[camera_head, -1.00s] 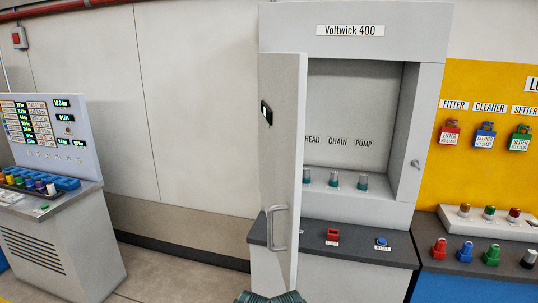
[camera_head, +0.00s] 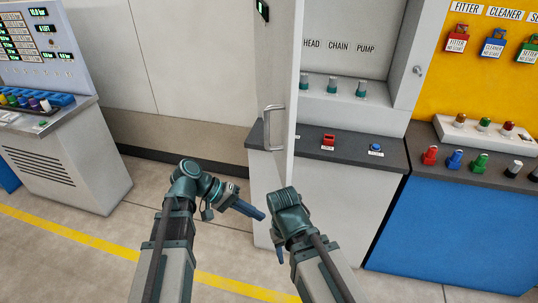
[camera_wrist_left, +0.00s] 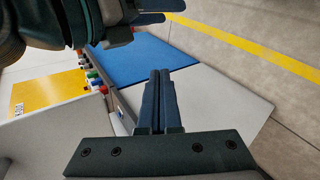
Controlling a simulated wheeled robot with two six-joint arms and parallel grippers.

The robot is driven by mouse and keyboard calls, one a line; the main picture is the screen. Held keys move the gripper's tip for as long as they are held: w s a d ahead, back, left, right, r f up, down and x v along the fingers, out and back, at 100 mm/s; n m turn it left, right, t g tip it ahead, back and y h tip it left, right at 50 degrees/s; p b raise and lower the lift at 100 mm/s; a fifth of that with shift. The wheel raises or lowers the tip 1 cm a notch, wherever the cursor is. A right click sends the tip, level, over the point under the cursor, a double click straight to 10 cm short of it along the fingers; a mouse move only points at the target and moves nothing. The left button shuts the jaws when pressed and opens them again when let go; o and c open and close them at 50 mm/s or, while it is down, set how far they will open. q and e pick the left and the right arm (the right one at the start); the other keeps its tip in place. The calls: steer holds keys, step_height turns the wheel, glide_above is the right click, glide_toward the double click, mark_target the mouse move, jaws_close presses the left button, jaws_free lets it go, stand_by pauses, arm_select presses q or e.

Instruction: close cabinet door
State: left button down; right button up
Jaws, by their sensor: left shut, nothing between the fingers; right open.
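The cabinet door (camera_head: 279,85) is a pale grey panel standing open, swung out toward me on the cabinet's left side. Its grey bar handle (camera_head: 268,128) is on the face turned left. The open cabinet (camera_head: 352,60) shows its inside and a row of teal knobs. My left gripper (camera_head: 260,214) is shut and empty, below the handle and left of the door's lower part; it also shows in the left wrist view (camera_wrist_left: 160,75). My right gripper (camera_head: 280,255) is open and low in front of the cabinet base, partly hidden by its own wrist.
A dark counter (camera_head: 345,148) with a red and a blue button juts out below the cabinet. A yellow board (camera_head: 485,75) with padlocks is at right. A console (camera_head: 50,130) stands at left. The floor between console and cabinet is clear.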

arm_select(q)
steer(key=w+a+r+n+t+h, duration=0.1)
steer(key=w+a+r+t+h, duration=0.1)
steer(key=w+a+r+h, duration=0.35)
steer(key=t+h, duration=0.2)
glide_toward(280, 155)
steer(key=shift+n, duration=0.3)
steer(key=d, duration=0.7)
steer(key=shift+w+r, duration=0.2)
steer(key=shift+w, duration=0.15)
